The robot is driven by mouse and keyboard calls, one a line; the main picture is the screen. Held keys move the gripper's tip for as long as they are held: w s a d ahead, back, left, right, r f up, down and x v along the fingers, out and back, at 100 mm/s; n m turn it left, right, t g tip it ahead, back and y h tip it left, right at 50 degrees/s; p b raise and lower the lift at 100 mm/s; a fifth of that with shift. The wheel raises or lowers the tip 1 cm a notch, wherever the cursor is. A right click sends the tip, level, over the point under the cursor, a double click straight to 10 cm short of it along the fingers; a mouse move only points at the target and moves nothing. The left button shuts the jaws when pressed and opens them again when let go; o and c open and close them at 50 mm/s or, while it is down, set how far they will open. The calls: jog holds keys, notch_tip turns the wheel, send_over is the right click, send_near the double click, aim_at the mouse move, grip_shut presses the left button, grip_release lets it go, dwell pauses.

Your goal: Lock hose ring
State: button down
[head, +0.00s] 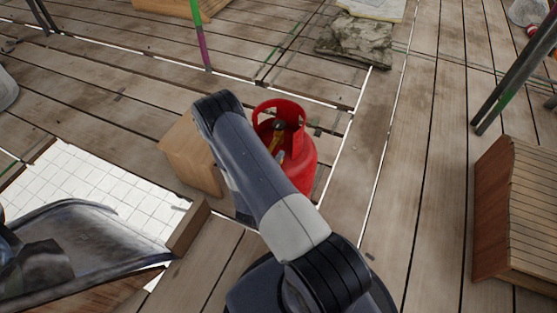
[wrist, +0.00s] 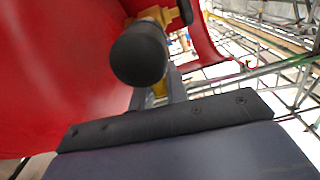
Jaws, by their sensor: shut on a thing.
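A red gas cylinder (head: 307,170) stands upright on the planks, with an open collar (head: 287,107) around its top. Inside the collar is a brass-yellow fitting (head: 275,142) with a dark end. In the wrist view the red wall (wrist: 60,70) fills the left. A black rounded end (wrist: 138,53) sits in front of the brass fitting (wrist: 160,15) there. My gripper (wrist: 165,88) is shut around a yellow part just behind the black end, which hides most of the grip. I cannot make out a separate hose ring. In the head view my arm hides the gripper.
A cardboard-coloured box (head: 190,155) stands left of the cylinder. A white tiled area (head: 100,180) and a dark metal tray (head: 85,250) lie at lower left. A wooden slatted box (head: 515,210) stands right. A stone-like slab (head: 355,40) lies behind. The planks right of the cylinder are clear.

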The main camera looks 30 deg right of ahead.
jog(key=f+m+b, duration=0.1)
jog(key=m, duration=0.1)
jog(key=m+b, duration=0.1)
jog(key=b, duration=0.1)
jog(key=shift+w+a+f+m, duration=0.15)
jog(key=shift+f+m, duration=0.25)
jog(key=shift+w+a+f+m+b, duration=0.15)
jog(key=shift+w+f+m+b, duration=0.1)
jog(key=shift+m+b, duration=0.75)
jog(key=shift+w+a+f+m+b, duration=0.1)
jog(key=shift+f+m+b, duration=0.15)
jog(key=shift+m+b, duration=0.7)
jog(key=shift+m, duration=0.35)
jog(key=c, duration=1.4)
grip_release()
jog(key=shift+a, duration=0.1)
